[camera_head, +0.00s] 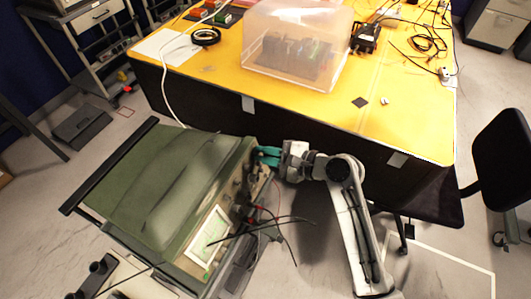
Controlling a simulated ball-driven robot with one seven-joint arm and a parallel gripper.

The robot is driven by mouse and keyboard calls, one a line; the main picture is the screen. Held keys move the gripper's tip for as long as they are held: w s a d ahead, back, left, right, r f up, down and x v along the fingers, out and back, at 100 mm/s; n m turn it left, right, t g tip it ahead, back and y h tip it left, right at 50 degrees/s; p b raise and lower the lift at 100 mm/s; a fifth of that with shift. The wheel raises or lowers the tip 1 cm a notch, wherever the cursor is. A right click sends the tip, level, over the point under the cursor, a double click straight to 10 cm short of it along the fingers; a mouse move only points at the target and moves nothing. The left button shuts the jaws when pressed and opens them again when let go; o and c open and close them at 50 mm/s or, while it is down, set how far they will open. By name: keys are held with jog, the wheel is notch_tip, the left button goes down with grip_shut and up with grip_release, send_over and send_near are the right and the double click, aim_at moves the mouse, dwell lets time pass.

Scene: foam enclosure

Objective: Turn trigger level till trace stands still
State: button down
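A green-cased oscilloscope (165,190) stands at the lower left, its front panel facing right. Its lit screen (208,238) is seen at a steep angle, and I cannot make out whether the trace moves. My gripper (262,156), with teal fingers, is at the upper part of the front panel, by the knobs. The fingertips are close to or touching the panel. Which knob is there, and whether the fingers are shut on it, is hidden at this angle and size. Dark and red leads (262,222) hang from the panel below my gripper.
A yellow-topped table (410,115) stands behind, carrying a clear plastic cover (297,45), a roll of black tape (206,36) and cables. A black chair (503,165) is at the right. A grey shelf rack (95,50) is at the upper left. Floor is open right of my arm.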

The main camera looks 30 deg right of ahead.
jog(key=shift+n, duration=0.4)
jog(key=n+b, duration=0.2)
jog(key=n, duration=0.4)
jog(key=shift+f+y, duration=0.1)
jog(key=shift+y, duration=0.2)
jog(key=n+b, duration=0.1)
jog(key=n, duration=0.3)
jog(key=shift+n+g+b, duration=0.3)
jog(key=shift+n+b, duration=0.45)
jog(key=shift+n, duration=0.85)
jog(key=c, duration=1.4)
grip_release()
jog(key=shift+s+d, duration=0.1)
jog(key=shift+d, duration=0.05)
jog(key=v, duration=1)
jog(key=shift+s+r+b, duration=0.2)
jog(key=shift+r+b, duration=0.1)
jog(key=shift+b, duration=0.15)
